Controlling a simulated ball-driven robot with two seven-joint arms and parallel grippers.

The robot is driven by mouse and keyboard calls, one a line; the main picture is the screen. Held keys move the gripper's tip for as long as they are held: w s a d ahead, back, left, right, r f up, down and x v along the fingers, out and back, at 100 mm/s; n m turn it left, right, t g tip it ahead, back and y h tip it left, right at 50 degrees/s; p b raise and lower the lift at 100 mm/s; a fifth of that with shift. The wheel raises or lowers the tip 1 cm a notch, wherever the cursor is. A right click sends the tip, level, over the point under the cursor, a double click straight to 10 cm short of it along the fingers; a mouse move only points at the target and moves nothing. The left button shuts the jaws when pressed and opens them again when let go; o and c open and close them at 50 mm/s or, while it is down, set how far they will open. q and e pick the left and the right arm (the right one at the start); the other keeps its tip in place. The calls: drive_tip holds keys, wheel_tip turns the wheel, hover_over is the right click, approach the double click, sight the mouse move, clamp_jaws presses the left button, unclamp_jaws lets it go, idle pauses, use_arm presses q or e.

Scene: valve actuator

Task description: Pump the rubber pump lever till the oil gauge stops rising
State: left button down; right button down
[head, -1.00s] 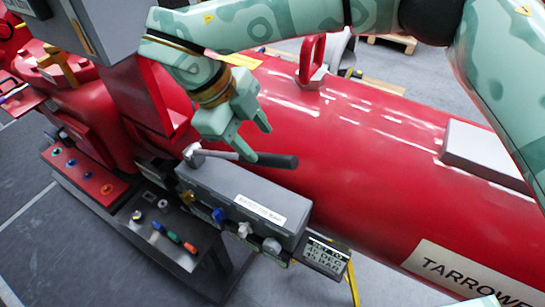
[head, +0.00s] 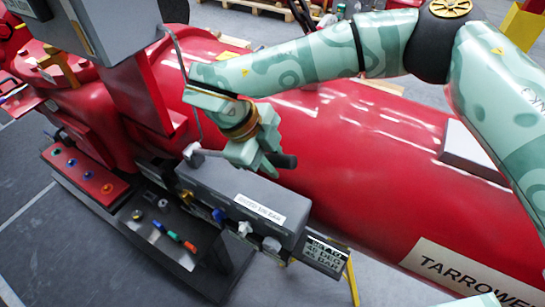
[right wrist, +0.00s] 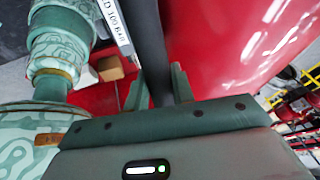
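The pump lever is a thin metal rod with a black rubber handle (head: 285,160), rising from a pivot on top of a grey pump box (head: 225,185). My right gripper (head: 267,158) is at the handle, with its fingers on either side and the handle's end sticking out to the right. In the right wrist view the black lever (right wrist: 149,45) runs between both fingers, which look close against it, so the gripper appears shut on it. No oil gauge face can be made out. My left gripper is not in view.
A large red cylinder (head: 350,170) lies behind the pump box. A grey cabinet (head: 105,25) on a red post stands at the left, with a thin grey line near my right wrist. A panel with coloured knobs (head: 85,175) sits at the lower left.

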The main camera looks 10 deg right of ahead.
drive_tip(key=f+y+b, duration=0.1)
drive_tip(key=f+b, duration=0.1)
drive_tip(key=f, duration=0.1)
drive_tip(key=s+d+f+t+y+b, duration=0.1)
drive_tip(key=f+b, duration=0.2)
drive_tip(key=d+f+t+y+b, duration=0.1)
drive_tip(key=f+b, duration=0.2)
drive_tip(key=shift+s+m, duration=0.2)
drive_tip(key=shift+m, duration=0.1)
drive_tip(key=shift+f+b, duration=0.3)
drive_tip(key=shift+b, duration=0.25)
drive_tip(key=shift+r, duration=0.1)
drive_tip(key=c, duration=1.2)
unclamp_jaws()
drive_tip(key=p+v, duration=0.1)
drive_tip(key=v, duration=1.5)
drive_tip(key=shift+s+d+r, duration=0.2)
drive_tip(key=shift+s, duration=0.1)
